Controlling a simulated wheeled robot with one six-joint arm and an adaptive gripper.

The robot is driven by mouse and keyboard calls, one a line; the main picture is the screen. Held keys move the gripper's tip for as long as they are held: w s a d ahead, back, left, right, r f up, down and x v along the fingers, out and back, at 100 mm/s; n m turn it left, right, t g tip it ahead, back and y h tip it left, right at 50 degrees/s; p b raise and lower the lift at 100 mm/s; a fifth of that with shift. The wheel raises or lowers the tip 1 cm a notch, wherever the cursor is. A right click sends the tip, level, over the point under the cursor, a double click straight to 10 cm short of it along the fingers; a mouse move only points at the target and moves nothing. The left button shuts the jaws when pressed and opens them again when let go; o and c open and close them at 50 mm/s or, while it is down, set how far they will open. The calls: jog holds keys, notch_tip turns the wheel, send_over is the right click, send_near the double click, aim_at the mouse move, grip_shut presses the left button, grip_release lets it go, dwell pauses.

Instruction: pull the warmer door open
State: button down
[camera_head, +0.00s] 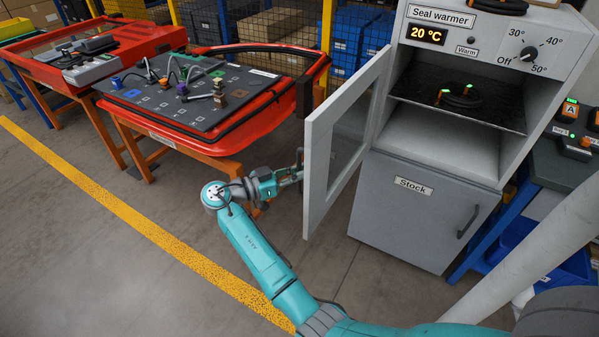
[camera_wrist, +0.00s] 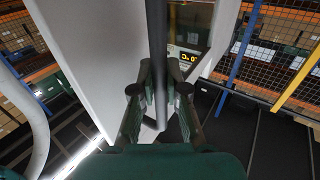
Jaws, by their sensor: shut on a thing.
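The seal warmer (camera_head: 455,100) stands at the right in the head view. Its white-framed glass door (camera_head: 318,180) is swung wide open to the left, so the chamber is exposed. My gripper (camera_head: 297,172) is at the door's outer left side in the head view. In the wrist view the fingers of my gripper (camera_wrist: 158,95) are shut on the dark upright bar handle (camera_wrist: 157,40), one finger on each side. The white door (camera_wrist: 95,55) fills the left of that view. In the head view the grip itself is partly hidden.
The grey Stock cabinet (camera_head: 415,215) is below. An orange-framed table (camera_head: 215,90) with a dark panel stands left, close behind the door. Floor (camera_head: 110,260) to the front left is clear.

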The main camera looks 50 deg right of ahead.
jog(key=c, duration=1.2)
grip_release()
jog(key=v, duration=1.1)
jog(key=shift+w+a+f, duration=0.1)
jog(key=shift+w+a, duration=0.05)
jog(key=shift+a, duration=0.2)
